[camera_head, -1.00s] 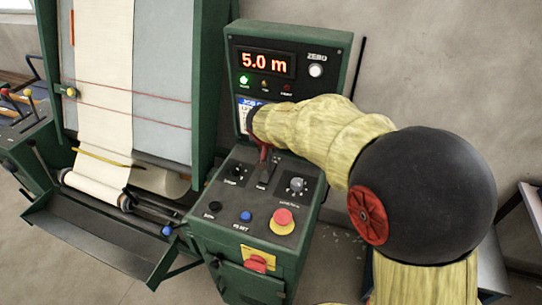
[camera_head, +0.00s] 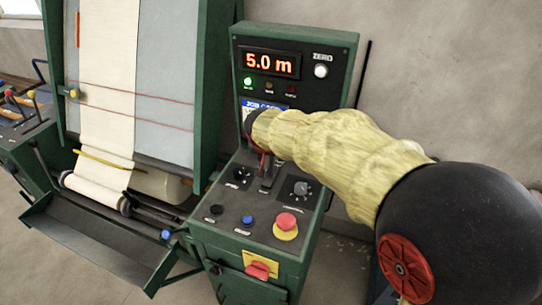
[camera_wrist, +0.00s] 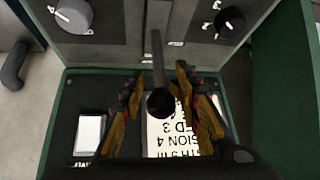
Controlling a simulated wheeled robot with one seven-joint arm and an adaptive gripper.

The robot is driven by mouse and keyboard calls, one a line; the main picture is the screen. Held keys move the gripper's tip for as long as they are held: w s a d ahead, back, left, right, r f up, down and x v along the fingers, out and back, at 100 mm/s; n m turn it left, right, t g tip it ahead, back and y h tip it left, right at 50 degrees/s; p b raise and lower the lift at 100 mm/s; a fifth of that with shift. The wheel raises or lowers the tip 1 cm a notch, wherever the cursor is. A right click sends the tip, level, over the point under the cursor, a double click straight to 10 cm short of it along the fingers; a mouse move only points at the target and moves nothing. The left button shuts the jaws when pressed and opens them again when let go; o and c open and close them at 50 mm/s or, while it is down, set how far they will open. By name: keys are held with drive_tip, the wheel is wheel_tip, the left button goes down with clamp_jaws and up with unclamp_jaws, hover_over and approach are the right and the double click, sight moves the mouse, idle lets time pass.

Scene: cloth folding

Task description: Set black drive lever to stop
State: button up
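The black drive lever (camera_wrist: 157,62) rises from the green control console, its round black knob nearest the camera in the wrist view. My gripper (camera_wrist: 162,104) is open, with one finger on each side of the knob and a visible gap to each. In the head view, my gripper (camera_head: 264,163) is over the middle of the console's sloped panel, and my arm and fingers hide much of the lever (camera_head: 268,180). The lever's label is not readable.
The display (camera_head: 269,64) reads 5.0 m, with a green lamp (camera_head: 248,82) lit. A knob (camera_head: 301,189), a blue button (camera_head: 247,220) and a red emergency button (camera_head: 286,222) sit around the lever. A cloth roll machine (camera_head: 107,90) stands left.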

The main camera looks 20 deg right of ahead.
drive_tip(key=shift+o, duration=1)
drive_tip(key=v, duration=1.2)
drive_tip(key=s+a+f+n+y, duration=0.1)
drive_tip(key=s+a+f+n, duration=0.1)
drive_tip(key=s, duration=0.9)
drive_tip(key=s+a+f+n+y, duration=0.2)
drive_tip(key=s+n, duration=0.3)
drive_tip(key=s, duration=0.7)
drive_tip(key=shift+s+a+f+y, duration=0.25)
drive_tip(key=shift+s+a+y, duration=0.05)
drive_tip(key=shift+a, duration=0.5)
